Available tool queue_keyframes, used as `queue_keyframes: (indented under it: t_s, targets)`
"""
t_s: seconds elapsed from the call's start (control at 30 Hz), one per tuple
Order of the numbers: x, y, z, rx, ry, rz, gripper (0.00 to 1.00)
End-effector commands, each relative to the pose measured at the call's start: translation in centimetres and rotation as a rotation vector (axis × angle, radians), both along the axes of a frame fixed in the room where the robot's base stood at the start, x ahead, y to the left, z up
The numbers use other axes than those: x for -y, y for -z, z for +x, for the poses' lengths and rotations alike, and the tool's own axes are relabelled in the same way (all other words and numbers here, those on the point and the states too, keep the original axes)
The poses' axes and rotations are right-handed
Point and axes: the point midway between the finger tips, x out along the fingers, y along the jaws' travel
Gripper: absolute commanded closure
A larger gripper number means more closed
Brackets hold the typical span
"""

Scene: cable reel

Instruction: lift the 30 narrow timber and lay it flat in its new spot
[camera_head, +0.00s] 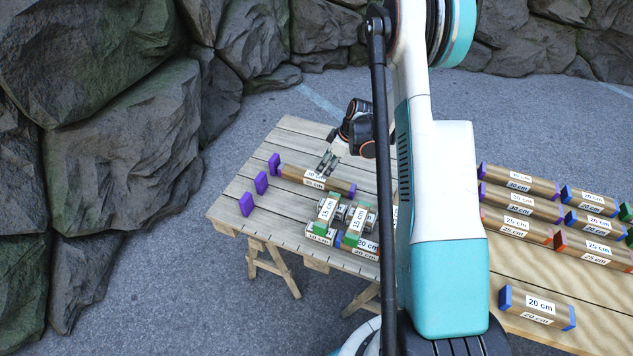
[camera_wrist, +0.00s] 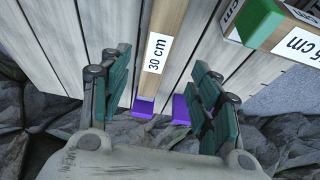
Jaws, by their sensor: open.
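The 30 cm narrow timber (camera_head: 316,179) lies flat on the slatted trestle table, a long wooden bar with purple ends and white labels. My gripper (camera_head: 326,164) is just above its middle, pointing down. In the wrist view the timber (camera_wrist: 167,30) runs between the open green-padded fingers of my gripper (camera_wrist: 160,62). Gaps show on both sides, and neither pad touches it. I cannot tell exactly how high the fingertips are.
Upright purple blocks (camera_head: 261,183) stand along the table's left edge. Two 15 cm timbers (camera_head: 357,218) with green ends lie across other pieces in front. A second table (camera_head: 500,262) at right holds several labelled timbers. The slatted table's (camera_head: 233,187) front-left boards are bare.

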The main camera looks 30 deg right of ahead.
Motion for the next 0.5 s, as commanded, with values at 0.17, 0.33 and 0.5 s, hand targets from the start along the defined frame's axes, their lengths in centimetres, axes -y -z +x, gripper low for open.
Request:
queue_keyframes:
  t_s: [0.17, 0.33, 0.5]
  targets:
    - [-0.8, 3.3, 1.1, -0.001, -0.001, -0.001, 0.43]
    - [-1.1, 4.6, 1.5, -0.001, 0.0, -0.001, 0.43]
    - [-1.3, 5.2, 1.8, -0.001, 0.0, -0.001, 0.43]
